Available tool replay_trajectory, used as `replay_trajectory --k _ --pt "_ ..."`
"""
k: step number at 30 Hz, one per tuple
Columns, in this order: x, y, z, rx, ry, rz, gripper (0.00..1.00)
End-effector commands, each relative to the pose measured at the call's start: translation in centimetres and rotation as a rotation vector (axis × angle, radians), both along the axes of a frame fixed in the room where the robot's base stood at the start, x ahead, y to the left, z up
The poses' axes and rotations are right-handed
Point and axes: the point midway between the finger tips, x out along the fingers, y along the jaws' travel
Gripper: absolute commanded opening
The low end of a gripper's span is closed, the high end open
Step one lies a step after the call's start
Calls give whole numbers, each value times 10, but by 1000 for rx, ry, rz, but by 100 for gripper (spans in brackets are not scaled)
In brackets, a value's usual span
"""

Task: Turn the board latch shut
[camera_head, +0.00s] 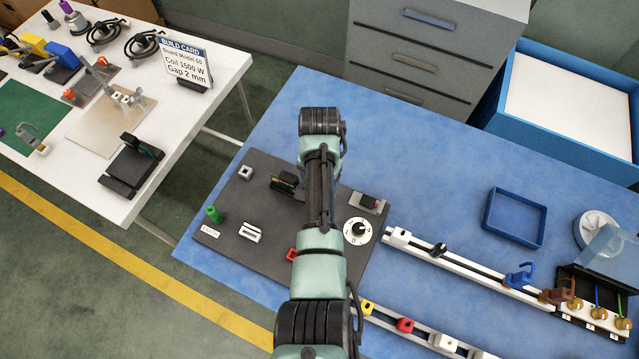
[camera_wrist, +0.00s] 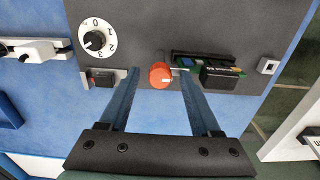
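The board latch shows in the wrist view as an orange-red round knob (camera_wrist: 160,76) with a short pale lever beside the board holder. The black board holder (camera_wrist: 218,76) has a green circuit board (camera_wrist: 195,61) in it. In the head view, the holder (camera_head: 287,182) is partly covered by my arm and the latch knob is hidden. My gripper (camera_wrist: 158,73) is open, its two fingers spread on either side of the knob in the picture. I see no contact, and cannot tell how far the fingertips are above it.
The dark panel (camera_head: 240,207) also carries a white dial (camera_head: 358,231), a switch block (camera_head: 369,203), a green knob (camera_head: 213,214) and a white slotted part (camera_head: 250,232). White rails (camera_head: 465,268) run to the right. A blue tray (camera_head: 514,217) stands on the blue table (camera_head: 430,180).

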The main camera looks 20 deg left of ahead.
Motion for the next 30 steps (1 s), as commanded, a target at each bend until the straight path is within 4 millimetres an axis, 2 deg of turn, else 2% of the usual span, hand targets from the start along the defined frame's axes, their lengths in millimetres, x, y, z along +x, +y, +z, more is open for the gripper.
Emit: replay_trajectory --k 5,8,11,21,25,30 --pt "0 0 1 0 1 1 64" --pt "0 0 10 1 0 1 64" --pt "0 0 25 2 -3 1 64" --pt "1 1 99 2 -4 1 64" --pt "0 0 118 1 -3 0 64" --pt "0 0 129 0 -1 0 64"
